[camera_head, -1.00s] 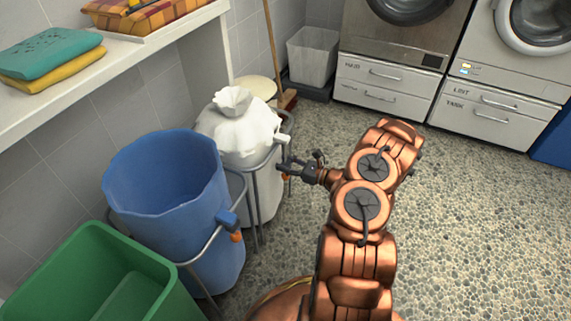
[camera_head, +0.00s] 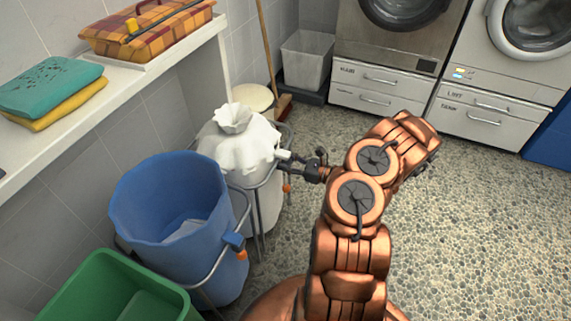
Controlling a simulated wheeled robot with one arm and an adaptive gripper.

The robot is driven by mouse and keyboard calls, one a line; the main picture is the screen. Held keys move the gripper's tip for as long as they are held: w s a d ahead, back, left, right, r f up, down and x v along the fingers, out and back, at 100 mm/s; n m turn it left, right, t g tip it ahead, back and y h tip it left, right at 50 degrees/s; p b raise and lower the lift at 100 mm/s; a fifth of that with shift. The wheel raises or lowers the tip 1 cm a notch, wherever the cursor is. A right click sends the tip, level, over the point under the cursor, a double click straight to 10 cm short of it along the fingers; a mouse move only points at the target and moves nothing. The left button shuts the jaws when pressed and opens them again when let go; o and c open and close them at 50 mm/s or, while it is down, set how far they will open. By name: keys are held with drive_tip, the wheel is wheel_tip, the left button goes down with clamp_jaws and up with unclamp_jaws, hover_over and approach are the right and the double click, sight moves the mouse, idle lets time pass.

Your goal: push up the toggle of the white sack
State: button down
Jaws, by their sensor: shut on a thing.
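The white sack (camera_head: 240,147) hangs in a metal stand behind the blue sack, its top gathered into a ruffled neck. Its small white toggle (camera_head: 284,154) sits at the right side of the stand's rim. An orange knob (camera_head: 287,187) shows below it. My gripper (camera_head: 287,161) is at the toggle, coming from the right, its dark fingers shut on it. The fingertips are small in view and partly merge with the toggle and rim.
The blue sack (camera_head: 165,198), with a blue toggle (camera_head: 235,239), stands in front of the white one. A green bin (camera_head: 85,290) is nearest. A shelf (camera_head: 130,78) runs along the left wall. A broom (camera_head: 266,50) leans behind. The floor to the right is clear.

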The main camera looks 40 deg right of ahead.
drive_tip(key=shift+a+r, duration=0.1)
drive_tip(key=shift+r, duration=0.15)
drive_tip(key=c, duration=0.6)
unclamp_jaws()
drive_tip(key=shift+c, duration=0.2)
drive_tip(key=v, duration=1.2)
drive_tip(key=shift+f, duration=0.1)
